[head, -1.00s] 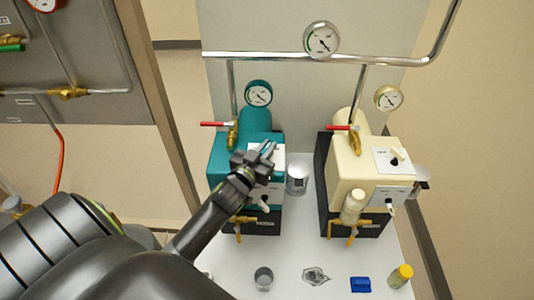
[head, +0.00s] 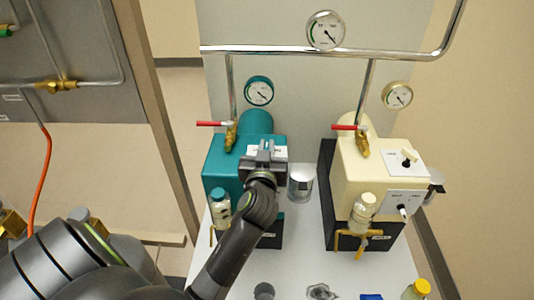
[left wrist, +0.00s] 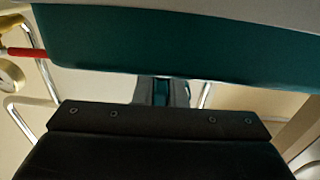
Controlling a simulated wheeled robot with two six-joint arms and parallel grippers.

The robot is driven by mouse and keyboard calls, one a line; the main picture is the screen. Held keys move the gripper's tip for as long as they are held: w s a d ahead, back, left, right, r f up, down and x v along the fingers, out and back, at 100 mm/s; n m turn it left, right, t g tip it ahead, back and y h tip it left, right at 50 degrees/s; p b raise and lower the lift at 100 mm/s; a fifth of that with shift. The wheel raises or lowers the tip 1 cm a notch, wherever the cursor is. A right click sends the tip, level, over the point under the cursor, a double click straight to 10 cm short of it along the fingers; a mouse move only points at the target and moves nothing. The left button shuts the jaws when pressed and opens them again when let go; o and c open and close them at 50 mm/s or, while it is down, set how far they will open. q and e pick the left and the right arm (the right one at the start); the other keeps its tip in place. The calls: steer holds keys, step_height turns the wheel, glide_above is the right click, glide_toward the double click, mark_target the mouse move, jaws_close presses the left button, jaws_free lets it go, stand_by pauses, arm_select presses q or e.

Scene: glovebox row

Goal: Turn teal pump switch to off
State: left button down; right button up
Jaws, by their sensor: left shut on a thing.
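The teal pump (head: 222,160) stands at the left of the white bench, and its teal side fills the upper left wrist view (left wrist: 200,50). A white switch plate (head: 282,152) shows on its top, mostly covered by my gripper. My left gripper (head: 265,148) is at this plate with its jaws shut on the teal pump switch. The switch itself is hidden by the gripper, so its setting cannot be read. In the left wrist view the gripper (left wrist: 162,93) shows only in part against the teal body. My right gripper is not in view.
A cream pump (head: 352,180) with its own top switch (head: 407,158) stands to the right. A metal cup (head: 301,185) is between the pumps. A red-handled valve (head: 213,124) and teal-rimmed gauge (head: 259,91) rise behind the teal pump. Small items lie at the front.

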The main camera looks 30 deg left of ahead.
arm_select(q)
steer(key=shift+n+g+y, duration=0.3)
steer(key=shift+y, duration=0.1)
steer(key=c, duration=1.5)
jaws_free()
